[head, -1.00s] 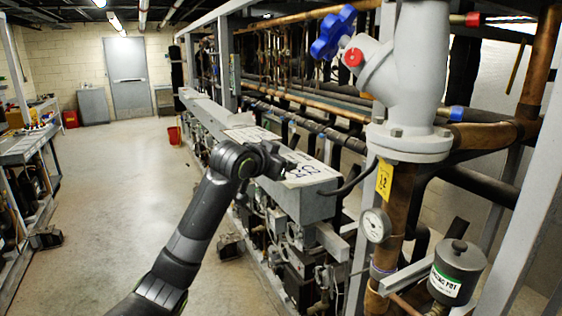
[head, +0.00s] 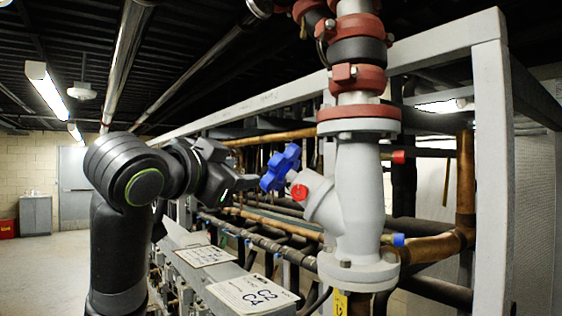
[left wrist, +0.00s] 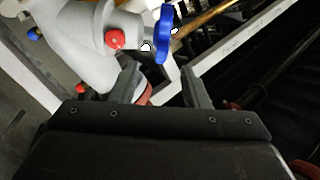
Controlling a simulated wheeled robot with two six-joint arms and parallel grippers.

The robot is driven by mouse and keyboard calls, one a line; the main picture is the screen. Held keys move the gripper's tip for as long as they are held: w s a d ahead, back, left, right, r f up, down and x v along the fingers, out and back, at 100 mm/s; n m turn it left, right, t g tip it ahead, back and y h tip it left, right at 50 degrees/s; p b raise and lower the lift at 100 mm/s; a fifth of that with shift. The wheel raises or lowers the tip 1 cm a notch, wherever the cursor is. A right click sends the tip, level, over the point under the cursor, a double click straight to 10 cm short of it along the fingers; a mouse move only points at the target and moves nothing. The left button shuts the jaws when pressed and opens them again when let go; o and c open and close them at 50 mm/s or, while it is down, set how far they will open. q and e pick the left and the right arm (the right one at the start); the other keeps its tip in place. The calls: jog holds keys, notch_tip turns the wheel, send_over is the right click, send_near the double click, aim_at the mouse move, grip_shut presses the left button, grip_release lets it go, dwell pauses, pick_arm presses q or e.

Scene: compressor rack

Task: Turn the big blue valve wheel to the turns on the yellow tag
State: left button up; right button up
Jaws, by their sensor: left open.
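The blue valve wheel (head: 281,168) sits on an angled stem at the left of the grey valve body (head: 358,205). The yellow tag (head: 340,303) shows only its top part at the bottom edge of the head view, and its marking cannot be read there. My left gripper (head: 250,182) is just left of the wheel, pointing at it, and appears apart from it. In the left wrist view the gripper (left wrist: 163,82) has its two fingers spread and empty. The wheel (left wrist: 163,38) shows edge-on beyond the gap between the fingertips. My right gripper is out of view.
A red cap (head: 299,192) is on the valve body near the wheel. A grey frame post (head: 491,170) stands at the right. Copper pipes (head: 440,248) run behind the valve. White-labelled grey boxes (head: 252,294) lie below my left arm. Open floor shows at far left.

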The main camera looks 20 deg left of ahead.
aim_at(281, 163)
pick_arm(q)
jog(key=w+d+p, duration=0.1)
jog(key=w+p, duration=0.2)
jog(key=w, duration=0.1)
jog(key=w+d+r+p, duration=0.1)
jog(key=w+p, duration=0.1)
jog(key=w, duration=0.3)
jog(key=w+d+p, duration=0.1)
jog(key=w+p, duration=0.2)
jog(key=w, duration=0.2)
jog(key=shift+r+p, duration=0.3)
jog(key=shift+r, duration=0.1)
jog(key=shift+w+f, duration=0.1)
jog(key=shift+w, duration=0.55)
jog(key=shift+c, duration=0.3)
jog(key=shift+d, duration=0.1)
grip_shut()
